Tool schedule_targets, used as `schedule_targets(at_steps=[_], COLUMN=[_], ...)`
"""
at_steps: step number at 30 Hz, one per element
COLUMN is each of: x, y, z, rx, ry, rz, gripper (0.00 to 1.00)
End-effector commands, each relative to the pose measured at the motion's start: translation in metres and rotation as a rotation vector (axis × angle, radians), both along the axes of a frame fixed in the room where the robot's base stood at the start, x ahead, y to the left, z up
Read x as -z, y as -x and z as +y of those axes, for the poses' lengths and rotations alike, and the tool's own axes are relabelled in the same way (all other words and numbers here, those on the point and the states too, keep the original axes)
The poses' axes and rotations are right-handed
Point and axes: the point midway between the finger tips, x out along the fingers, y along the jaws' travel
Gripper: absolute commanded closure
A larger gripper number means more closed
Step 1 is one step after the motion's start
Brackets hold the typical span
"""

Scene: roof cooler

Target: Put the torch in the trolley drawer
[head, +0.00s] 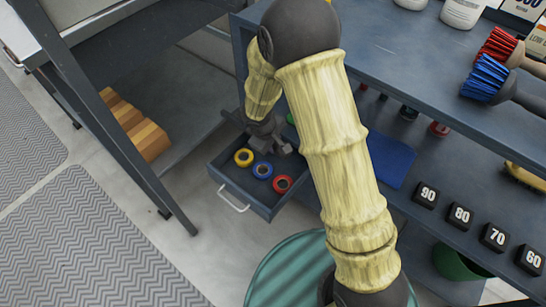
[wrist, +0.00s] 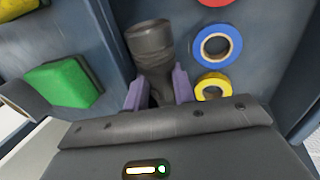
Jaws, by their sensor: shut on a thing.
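The torch (wrist: 152,48) is a dark grey cylinder with a wider head. In the wrist view it stands between the purple fingers of my gripper (wrist: 158,92), which is shut on it. The trolley drawer (head: 262,203) is pulled out, a dark blue-grey box with a pale handle. In the head view my gripper (head: 267,138) is at the back part of the drawer, beyond the tape rolls. The torch is hard to make out there against the dark gripper. Whether it touches the drawer floor cannot be told.
Yellow (head: 244,158), blue (head: 262,170) and red (head: 282,184) tape rolls lie in the drawer. A green block (wrist: 65,84) lies beyond a dark wall in the wrist view. A teal drum (head: 290,268) stands in front. The trolley top (head: 400,50) holds brushes and bottles.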

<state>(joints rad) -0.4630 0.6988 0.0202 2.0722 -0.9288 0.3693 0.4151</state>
Motion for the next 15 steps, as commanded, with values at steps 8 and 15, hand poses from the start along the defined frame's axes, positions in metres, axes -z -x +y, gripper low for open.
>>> schedule_targets(at_steps=[8,15], x=[0.007,0.022], y=[-0.001,0.000], z=[0.000,0.000], rx=[0.000,0.000], ry=[0.000,0.001], rz=[-0.002,0.000], gripper=[1.00,1.00])
